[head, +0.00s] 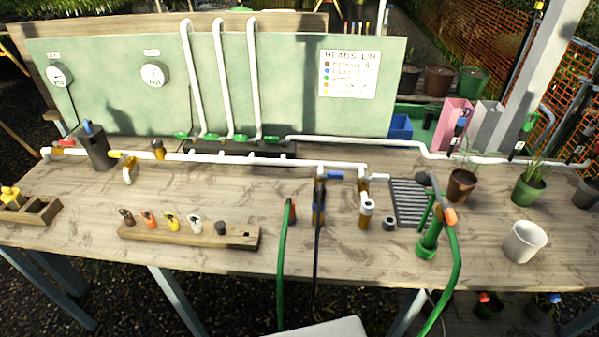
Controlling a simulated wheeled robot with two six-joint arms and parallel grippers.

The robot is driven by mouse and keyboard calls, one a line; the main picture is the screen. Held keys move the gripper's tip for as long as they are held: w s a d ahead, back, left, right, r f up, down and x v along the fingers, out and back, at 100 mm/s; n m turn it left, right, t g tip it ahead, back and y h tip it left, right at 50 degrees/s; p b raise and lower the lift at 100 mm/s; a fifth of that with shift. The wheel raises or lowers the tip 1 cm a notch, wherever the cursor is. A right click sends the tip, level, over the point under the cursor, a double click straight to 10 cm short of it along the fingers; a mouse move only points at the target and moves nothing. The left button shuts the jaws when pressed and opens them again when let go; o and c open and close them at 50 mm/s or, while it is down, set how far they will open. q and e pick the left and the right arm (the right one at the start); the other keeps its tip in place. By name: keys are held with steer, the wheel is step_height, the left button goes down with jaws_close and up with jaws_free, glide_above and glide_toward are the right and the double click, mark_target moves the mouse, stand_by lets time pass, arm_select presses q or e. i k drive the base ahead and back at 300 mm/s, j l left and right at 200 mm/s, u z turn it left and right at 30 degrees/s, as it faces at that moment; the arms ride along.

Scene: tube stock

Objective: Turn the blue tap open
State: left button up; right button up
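A tap with a blue lever (335,176) is on the white pipe (250,160) near the middle of the wooden bench. Its lever points to the right, roughly along the pipe. A brass-coloured body (318,207) hangs below it, and a thin black hose runs down from there over the bench's front edge. Another blue-topped piece (88,127) sits on a dark cylinder at the left; I cannot tell whether it is a tap. Neither of my grippers shows in the head view.
Left of the tap stands a green hose with a red end (291,210). Right of it are a white-capped outlet (367,207), a grate (411,203), a green stand with a hose (430,235) and a white cup (524,241). A wooden rack (190,236) holds several coloured connectors.

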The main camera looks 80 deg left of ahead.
mark_target(331, 175)
steer(key=u, duration=2.4)
steer(key=k+j+z, duration=0.35)
steer(key=i+l, duration=0.1)
